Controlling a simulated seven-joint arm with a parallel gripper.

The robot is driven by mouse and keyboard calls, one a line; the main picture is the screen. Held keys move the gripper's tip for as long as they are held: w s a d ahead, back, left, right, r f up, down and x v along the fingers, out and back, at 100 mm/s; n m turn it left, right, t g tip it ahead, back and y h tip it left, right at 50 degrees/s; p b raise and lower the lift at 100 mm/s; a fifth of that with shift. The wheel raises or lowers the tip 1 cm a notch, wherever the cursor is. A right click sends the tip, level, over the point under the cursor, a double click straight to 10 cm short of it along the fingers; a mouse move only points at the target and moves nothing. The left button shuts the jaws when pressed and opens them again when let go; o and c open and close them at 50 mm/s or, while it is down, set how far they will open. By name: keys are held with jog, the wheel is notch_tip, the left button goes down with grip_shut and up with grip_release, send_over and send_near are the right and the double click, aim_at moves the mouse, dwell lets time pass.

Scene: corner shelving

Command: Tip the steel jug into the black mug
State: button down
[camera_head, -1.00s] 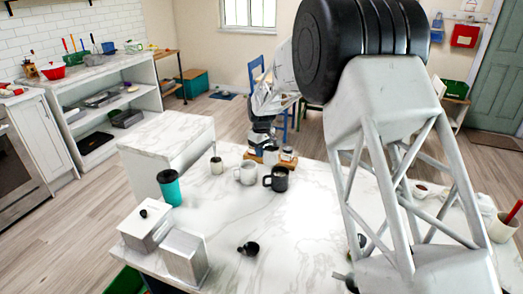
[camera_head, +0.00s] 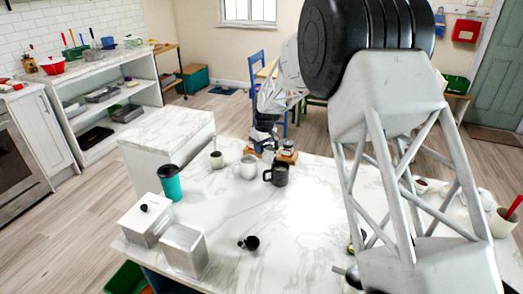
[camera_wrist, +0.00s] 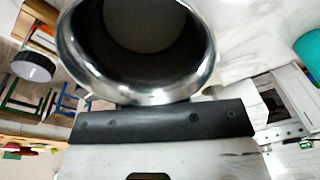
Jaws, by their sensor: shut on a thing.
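The steel jug (camera_wrist: 205,70) fills the top middle of the wrist view, its shiny round rim and grey inside facing the camera. I cannot make out its contents. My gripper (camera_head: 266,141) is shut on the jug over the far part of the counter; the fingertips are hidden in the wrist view. In the head view the jug is too small and covered to make out clearly. The black mug (camera_head: 278,176) stands upright on the counter, just nearer than my gripper and apart from it, with its handle to the left.
A white mug (camera_head: 247,167) stands just left of the black mug, and a small pale pot (camera_head: 216,160) is farther left. A wooden board (camera_head: 288,157) with small items lies behind. A teal cup (camera_head: 171,186) stands left.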

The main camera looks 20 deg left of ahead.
aim_at(271, 143)
jog(key=shift+a+r+g+y, duration=0.1)
jog(key=shift+r+g+y, duration=0.1)
jog(key=shift+r+y, duration=0.6)
jog(key=shift+a+r+g+y, duration=0.1)
jog(key=shift+r+g+y, duration=0.15)
jog(key=shift+y, duration=0.95)
jog(key=shift+d+r+g+y, duration=0.2)
jog(key=shift+r+y, duration=0.15)
jog(key=shift+y, duration=0.6)
jog(key=shift+d+r+g+y, duration=0.15)
jog(key=shift+r+y, duration=0.15)
jog(key=shift+y, duration=0.65)
jog(key=y, duration=0.2)
jog(key=d+y, duration=0.1)
jog(key=shift+w+d+r+y, duration=0.1)
jog(key=shift+w+d+y, duration=0.05)
jog(key=shift+y, duration=0.25)
jog(key=d+y, duration=0.1)
jog(key=y, duration=0.1)
jog(key=d+g+y, duration=0.1)
jog(key=y, duration=0.1)
jog(key=shift+w+d+f, duration=0.15)
jog(key=shift+w+f, duration=0.05)
jog(key=shift+f, duration=0.15)
jog(key=shift+d+r+y, duration=0.1)
jog(key=shift+d+y, duration=0.3)
jog(key=shift+y, duration=0.4)
jog(key=shift+w+d+r+g+y, duration=0.1)
jog(key=shift+d+r+g+y, duration=0.2)
jog(key=shift+d+y, duration=0.15)
